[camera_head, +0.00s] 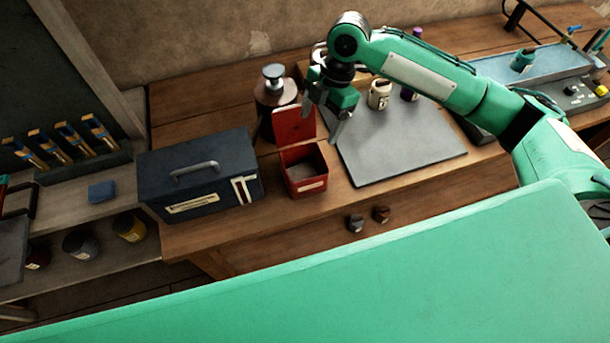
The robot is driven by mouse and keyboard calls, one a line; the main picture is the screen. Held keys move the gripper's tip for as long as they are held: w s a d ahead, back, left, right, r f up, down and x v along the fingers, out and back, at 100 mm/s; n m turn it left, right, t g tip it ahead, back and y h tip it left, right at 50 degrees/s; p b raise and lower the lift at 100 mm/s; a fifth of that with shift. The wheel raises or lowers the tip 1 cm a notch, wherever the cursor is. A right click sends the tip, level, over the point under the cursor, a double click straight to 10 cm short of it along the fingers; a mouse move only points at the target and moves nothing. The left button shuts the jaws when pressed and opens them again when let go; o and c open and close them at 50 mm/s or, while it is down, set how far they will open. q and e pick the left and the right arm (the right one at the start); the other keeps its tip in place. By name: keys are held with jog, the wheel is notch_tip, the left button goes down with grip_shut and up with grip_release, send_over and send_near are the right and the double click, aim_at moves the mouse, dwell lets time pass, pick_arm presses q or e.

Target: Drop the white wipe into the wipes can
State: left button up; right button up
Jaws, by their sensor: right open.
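The red wipes can (304,183) stands near the front edge of the wooden bench, with its red lid (293,125) raised open at the back. A dull grey patch shows inside the can; I cannot tell whether it is the white wipe. I cannot make out the wipe anywhere else. My right gripper (325,122) is open, pointing down, above and slightly right of the can, beside the raised lid. I see nothing between its fingers. My left gripper is out of view.
A dark blue toolbox (198,178) stands close left of the can. A dark round vessel (275,92) is behind the lid. A grey mat (405,150) lies to the right, with small jars (379,95) at its back. Two knobs (355,223) are on the bench front.

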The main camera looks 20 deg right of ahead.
jog(key=b+v, duration=0.1)
jog(key=v, duration=0.4)
jog(key=shift+d+r, duration=0.1)
jog(key=shift+r, duration=0.2)
